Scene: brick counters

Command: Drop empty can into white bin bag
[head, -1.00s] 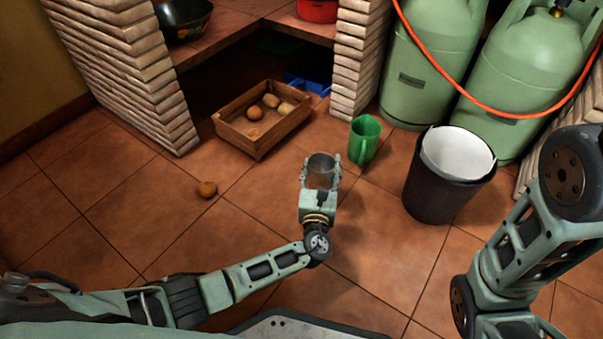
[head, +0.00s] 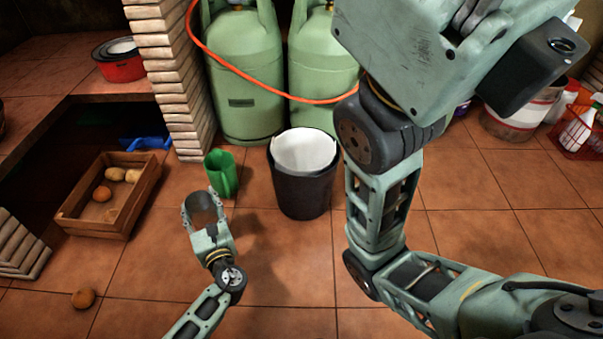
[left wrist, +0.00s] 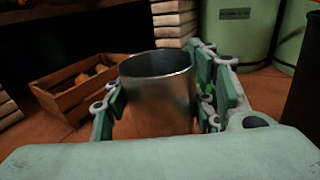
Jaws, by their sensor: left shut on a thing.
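My left gripper (head: 204,212) is shut on the empty can (head: 205,205), a plain grey metal cylinder held upright above the floor. In the left wrist view the can (left wrist: 158,95) sits between the two fingers with its open rim up. The white bin bag (head: 304,150) lines a black bin (head: 302,194), open at the top, which stands to the right of the can and apart from it. My right arm fills the right of the head view; a large part of it is close to the camera, and I cannot make out its fingers.
A wooden crate (head: 130,205) with potatoes is at left, and a loose orange-brown ball (head: 83,298) lies in front. Green gas cylinders (head: 246,70) with an orange hose stand behind the bin.

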